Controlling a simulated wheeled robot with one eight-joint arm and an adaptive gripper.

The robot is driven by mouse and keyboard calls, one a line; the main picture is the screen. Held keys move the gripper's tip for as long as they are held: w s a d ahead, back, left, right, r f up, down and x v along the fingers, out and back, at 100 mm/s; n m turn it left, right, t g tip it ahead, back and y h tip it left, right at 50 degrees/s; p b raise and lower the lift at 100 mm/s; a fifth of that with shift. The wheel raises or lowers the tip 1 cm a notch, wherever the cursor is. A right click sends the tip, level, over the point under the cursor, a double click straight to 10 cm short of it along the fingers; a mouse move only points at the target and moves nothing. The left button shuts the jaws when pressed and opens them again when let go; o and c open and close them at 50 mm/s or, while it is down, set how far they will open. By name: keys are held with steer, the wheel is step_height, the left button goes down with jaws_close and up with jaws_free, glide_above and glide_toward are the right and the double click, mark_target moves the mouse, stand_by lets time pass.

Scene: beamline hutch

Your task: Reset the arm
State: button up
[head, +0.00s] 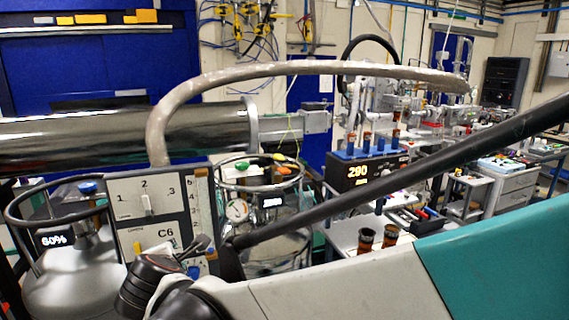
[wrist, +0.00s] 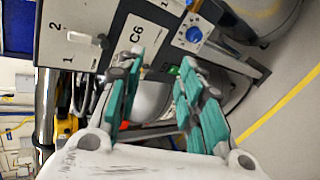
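My arm crosses the lower right of the head view as a grey and teal link, its dark end at the lower left in front of a grey control panel (head: 145,215). My gripper (wrist: 163,72) shows in the wrist view with two teal-padded fingers apart. I see nothing held between them. The panel, marked C6, also shows in the wrist view (wrist: 75,15), tilted, beyond the fingertips. I cannot tell if they touch it. The panel has a selector switch (head: 148,204) with marks 1, 2 and 3, and a blue knob (wrist: 193,35).
A silver dewar (head: 75,285) with a 60% display stands left of the panel. A glass-sided vessel (head: 275,245) stands behind it. A black controller (head: 368,172) reads 290. Two brown vials (head: 366,240) stand on a white surface. A thick grey hose (head: 300,68) arches overhead.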

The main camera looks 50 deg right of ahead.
steer(key=s+a+f+m+g+y, duration=0.2)
steer(key=s+a+f+m+y, duration=0.2)
steer(key=s+a+m, duration=0.6)
steer(key=s+m+y, duration=0.2)
steer(key=s+m, duration=0.1)
steer(key=m, duration=0.1)
steer(key=shift+s+a+f+g+y, duration=0.15)
steer(key=shift+s+a+g+y, duration=0.2)
steer(key=shift+g+y, duration=0.05)
